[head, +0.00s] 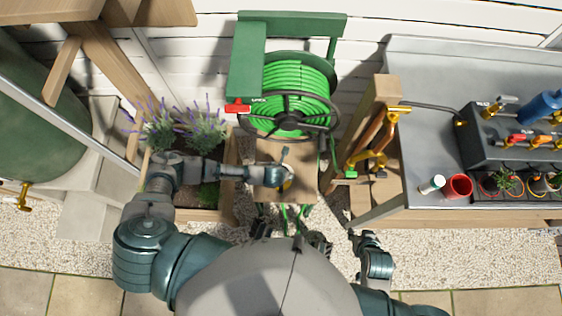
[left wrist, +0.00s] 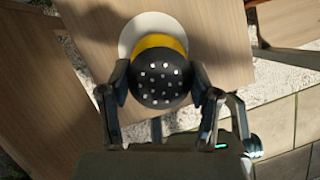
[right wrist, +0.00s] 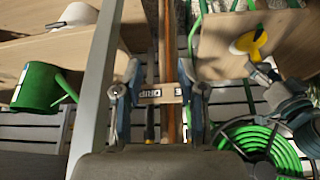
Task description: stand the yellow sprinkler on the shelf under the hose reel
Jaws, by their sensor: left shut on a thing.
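The yellow sprinkler (left wrist: 160,43) has a black head with white dots, a yellow band and a white base. My left gripper (left wrist: 160,80) is shut around its head, with one finger on each side. In the head view, my left gripper (head: 282,176) is over the wooden shelf (head: 303,159) under the hose reel (head: 290,112), and mostly hides the sprinkler. The sprinkler (right wrist: 247,42) also shows against the shelf in the right wrist view. I cannot tell whether its base touches the board. My right gripper (right wrist: 160,80) has its fingers apart, empty.
A planter with lavender (head: 200,128) stands left of the shelf. Yellow-handled tools (head: 372,140) stand in a wooden rack at right. The grey bench (head: 420,120) holds a red pot (head: 459,188) and several plants. Green hose hangs below the shelf.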

